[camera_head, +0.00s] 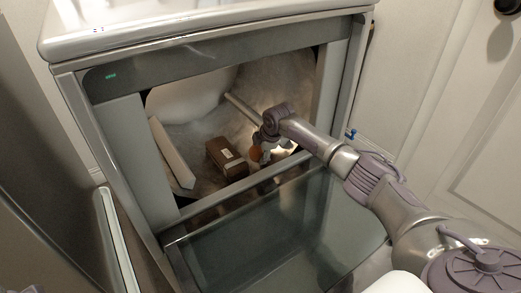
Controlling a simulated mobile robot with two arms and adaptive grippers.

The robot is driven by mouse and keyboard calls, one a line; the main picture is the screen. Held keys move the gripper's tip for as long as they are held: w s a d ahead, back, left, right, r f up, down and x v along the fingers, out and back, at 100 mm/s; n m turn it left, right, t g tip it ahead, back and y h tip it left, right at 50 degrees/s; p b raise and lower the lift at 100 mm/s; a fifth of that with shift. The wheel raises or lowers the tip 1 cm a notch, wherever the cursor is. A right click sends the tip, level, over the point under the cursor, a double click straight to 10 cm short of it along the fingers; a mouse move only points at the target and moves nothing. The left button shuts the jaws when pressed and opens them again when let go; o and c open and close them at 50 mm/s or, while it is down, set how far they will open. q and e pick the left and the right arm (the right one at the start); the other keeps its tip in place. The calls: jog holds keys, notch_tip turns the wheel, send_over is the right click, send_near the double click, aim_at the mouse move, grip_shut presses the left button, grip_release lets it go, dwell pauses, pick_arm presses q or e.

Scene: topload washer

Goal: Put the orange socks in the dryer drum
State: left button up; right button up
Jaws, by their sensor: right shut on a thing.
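The front-loading dryer stands open, with its pale drum (190,97) showing through the front opening. My right arm comes in from the right and reaches through the opening. My right gripper (264,157) is inside, bent downward, and shut on the orange socks (256,153). Only a small orange patch of them shows, and the fingers and wrist hide the rest. I cannot tell whether the socks touch the surface below. My left gripper is not in view.
A brown box (228,159) lies inside, just left of my right gripper. A pale slanted panel (172,153) stands at the left of the opening. The glass door (265,240) is folded down in front. A white wall and panelled door (470,140) are at the right.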

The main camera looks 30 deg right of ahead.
jog(key=shift+f, duration=0.25)
jog(key=o, duration=1.2)
jog(key=shift+r, duration=0.1)
jog(key=v, duration=1.2)
